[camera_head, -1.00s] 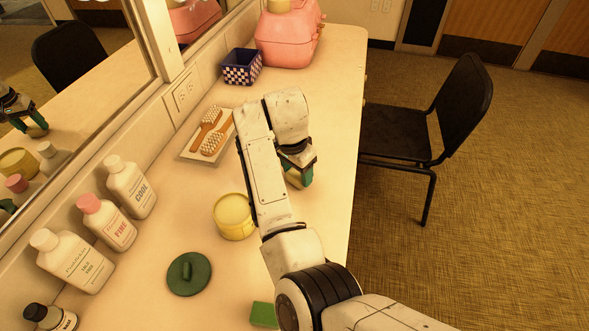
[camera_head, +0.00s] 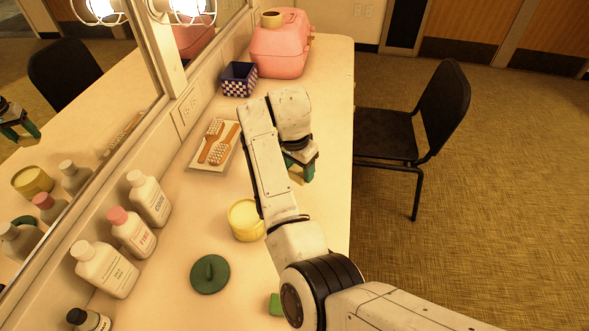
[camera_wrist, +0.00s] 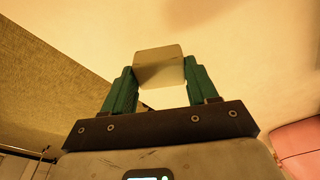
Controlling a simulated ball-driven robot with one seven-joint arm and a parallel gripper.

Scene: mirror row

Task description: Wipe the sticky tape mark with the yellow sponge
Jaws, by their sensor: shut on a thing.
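My gripper (camera_head: 300,172) is over the right part of the dressing table, near its edge, with its green fingers partly hidden behind my arm. In the wrist view my gripper (camera_wrist: 160,75) is shut on a block-shaped thing, which I take to be the yellow sponge (camera_wrist: 159,66); it looks tan in this light. A small yellowish part of the sponge (camera_head: 296,176) shows between the fingers in the head view. I cannot tell whether it touches the tabletop. I can make out no tape mark; my arm and gripper hide part of the table.
A yellow tub (camera_head: 244,222), green lid (camera_head: 210,274), green block (camera_head: 275,303) and tray with two brushes (camera_head: 203,165) lie left of my arm. Several bottles (camera_head: 106,269) line the mirror. A checkered box (camera_head: 239,80) and pink case (camera_head: 280,52) stand behind. A black chair (camera_head: 400,135) is right.

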